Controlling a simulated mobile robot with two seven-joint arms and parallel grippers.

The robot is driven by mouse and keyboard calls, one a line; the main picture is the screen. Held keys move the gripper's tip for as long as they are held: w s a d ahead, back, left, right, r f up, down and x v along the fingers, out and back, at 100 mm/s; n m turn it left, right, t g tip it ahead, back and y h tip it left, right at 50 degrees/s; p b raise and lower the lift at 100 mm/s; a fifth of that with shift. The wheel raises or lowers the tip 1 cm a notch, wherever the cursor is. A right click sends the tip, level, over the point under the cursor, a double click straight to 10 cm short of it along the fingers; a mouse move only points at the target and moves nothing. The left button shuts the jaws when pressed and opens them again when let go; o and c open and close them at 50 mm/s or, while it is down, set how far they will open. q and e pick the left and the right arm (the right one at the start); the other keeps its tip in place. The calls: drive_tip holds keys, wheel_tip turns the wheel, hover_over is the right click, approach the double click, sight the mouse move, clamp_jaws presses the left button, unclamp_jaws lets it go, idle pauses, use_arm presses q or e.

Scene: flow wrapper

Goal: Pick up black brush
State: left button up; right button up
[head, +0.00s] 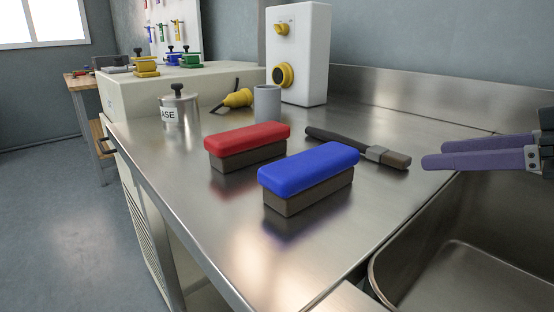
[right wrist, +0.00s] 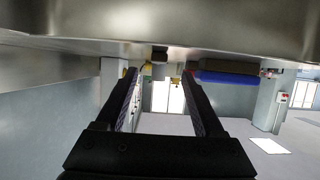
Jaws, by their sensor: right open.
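The black brush (head: 345,143) lies flat on the steel counter in the head view. It has a long dark handle, a grey ferrule and brown bristles at its right end. My right gripper (head: 432,154) is at the right, with purple finger pads pointing left. It is open and empty, its fingertips a little to the right of the bristle end, apart from the brush. In the right wrist view, the gripper (right wrist: 160,76) shows two parted fingers with nothing held between them. A small dark shape just beyond them may be the brush; I cannot tell. My left gripper is not in view.
A blue-topped brush block (head: 308,167) and a red-topped one (head: 246,139) lie left of the black brush. A grey cup (head: 267,103), a metal can (head: 179,113) and a white machine (head: 298,55) stand behind. A sink (head: 465,255) opens at front right.

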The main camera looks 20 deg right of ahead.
sight(385, 151)
drive_tip(key=x, duration=0.5)
drive_tip(key=r+x, duration=0.1)
drive_tip(key=x, duration=0.2)
drive_tip(key=shift+w+f, duration=0.1)
drive_tip(key=shift+w, duration=0.2)
drive_tip(key=shift+c, duration=0.2)
clamp_jaws()
